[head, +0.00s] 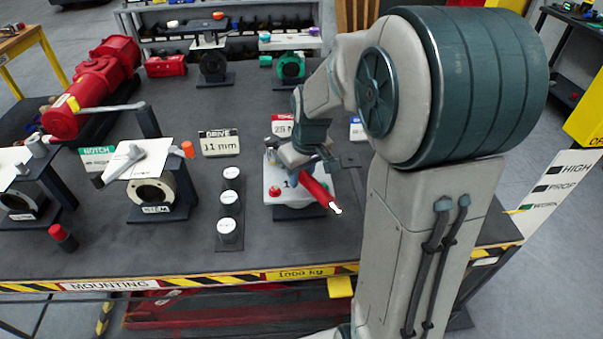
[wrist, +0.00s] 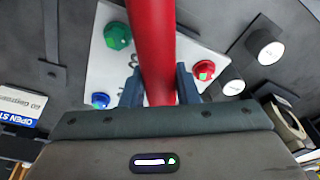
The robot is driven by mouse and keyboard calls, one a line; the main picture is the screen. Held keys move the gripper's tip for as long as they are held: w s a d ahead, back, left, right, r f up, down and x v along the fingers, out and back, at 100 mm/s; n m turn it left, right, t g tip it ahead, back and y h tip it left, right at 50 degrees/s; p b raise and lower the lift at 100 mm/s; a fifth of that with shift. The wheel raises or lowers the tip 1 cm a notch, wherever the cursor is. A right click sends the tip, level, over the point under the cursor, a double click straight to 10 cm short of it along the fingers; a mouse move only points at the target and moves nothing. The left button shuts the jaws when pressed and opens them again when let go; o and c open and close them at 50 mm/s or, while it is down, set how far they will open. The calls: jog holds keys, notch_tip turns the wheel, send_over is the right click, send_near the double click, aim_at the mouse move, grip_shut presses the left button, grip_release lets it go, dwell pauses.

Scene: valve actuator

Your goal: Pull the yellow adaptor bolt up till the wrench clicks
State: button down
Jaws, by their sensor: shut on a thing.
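My gripper (wrist: 160,88) is shut on a red bar-like handle (wrist: 152,40), seemingly the wrench; its fingers lie on both sides of it. In the head view my gripper (head: 303,172) holds the red handle (head: 320,192), which slants down to the right to a pale tip. Below is a white plate (wrist: 101,62) with a green bolt (wrist: 117,36), a red bolt (wrist: 203,70) and a blue bolt (wrist: 100,100). The plate (head: 280,187) sits on a dark base in the head view. I cannot make out the yellow bolt; the handle and gripper cover part of the plate.
Three white-topped cylinders (head: 229,202) stand left of the plate. Further left are a STEM fixture (head: 152,193) and a large red actuator (head: 100,80). The striped table edge (head: 240,278) runs along the front. Bare table lies behind the 11 mm sign (head: 219,143).

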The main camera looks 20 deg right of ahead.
jog(key=shift+f, duration=0.25)
jog(key=shift+s+a+m+b, duration=0.2)
jog(key=shift+a+m+b, duration=0.25)
jog(key=shift+a+m, duration=0.7)
jog(key=shift+a, duration=0.15)
jog(key=shift+a+m+h+b, duration=0.3)
jog(key=shift+a+m, duration=0.35)
jog(key=shift+a, duration=0.1)
jog(key=shift+a+m, duration=0.35)
jog(key=shift+m, duration=0.05)
jog(key=shift+a, duration=0.1)
